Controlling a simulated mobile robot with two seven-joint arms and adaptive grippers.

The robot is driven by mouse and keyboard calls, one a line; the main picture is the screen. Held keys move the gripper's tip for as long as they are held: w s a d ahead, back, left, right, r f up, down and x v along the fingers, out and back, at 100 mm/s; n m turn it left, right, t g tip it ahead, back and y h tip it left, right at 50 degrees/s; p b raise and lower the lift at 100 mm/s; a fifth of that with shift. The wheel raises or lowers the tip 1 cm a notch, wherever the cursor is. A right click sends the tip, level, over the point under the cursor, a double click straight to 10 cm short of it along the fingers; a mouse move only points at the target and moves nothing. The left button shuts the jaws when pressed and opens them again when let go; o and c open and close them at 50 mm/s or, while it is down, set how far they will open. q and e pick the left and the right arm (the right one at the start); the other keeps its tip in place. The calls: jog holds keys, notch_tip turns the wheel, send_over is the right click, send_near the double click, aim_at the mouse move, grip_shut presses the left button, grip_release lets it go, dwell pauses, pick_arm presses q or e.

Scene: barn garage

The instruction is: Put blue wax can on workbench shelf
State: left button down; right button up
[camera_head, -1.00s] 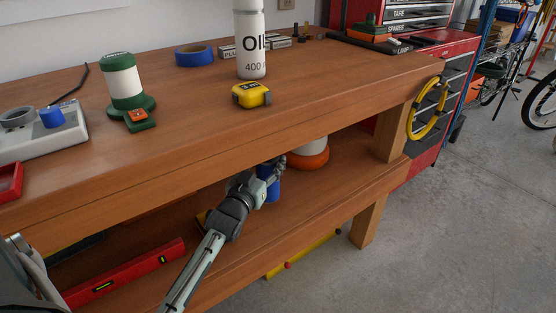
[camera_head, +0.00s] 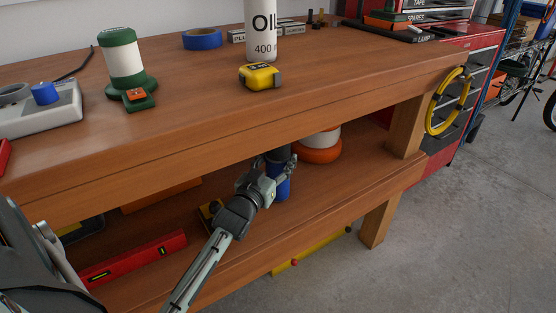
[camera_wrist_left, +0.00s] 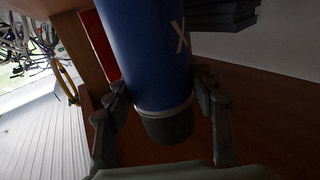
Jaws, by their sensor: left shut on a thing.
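The blue wax can (camera_head: 283,188) is at the lower shelf of the workbench, upright, with a dark top. It also shows in the left wrist view (camera_wrist_left: 150,50), where an X shows on its side. My left gripper (camera_head: 277,175) reaches in under the worktop and is shut on the can, one finger on each side in the wrist view. Whether the can's base touches the workbench shelf (camera_head: 335,182) cannot be told. My right gripper is not in view.
An orange and white round object (camera_head: 320,153) stands just right of the can. A red level (camera_head: 135,258) lies on the shelf at left. The worktop (camera_head: 190,110) overhangs the arm and holds a yellow tape measure (camera_head: 260,77) and an oil bottle (camera_head: 262,30).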

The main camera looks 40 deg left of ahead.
pick_arm(q)
jog(key=c, duration=0.6)
grip_release()
jog(key=shift+f, duration=0.1)
jog(key=s, duration=0.4)
jog(key=s+d, duration=0.1)
jog(key=s, duration=0.3)
jog(key=s+d, duration=0.1)
jog(key=s, duration=0.2)
jog(key=shift+s+d, duration=0.2)
jog(key=shift+s, duration=0.2)
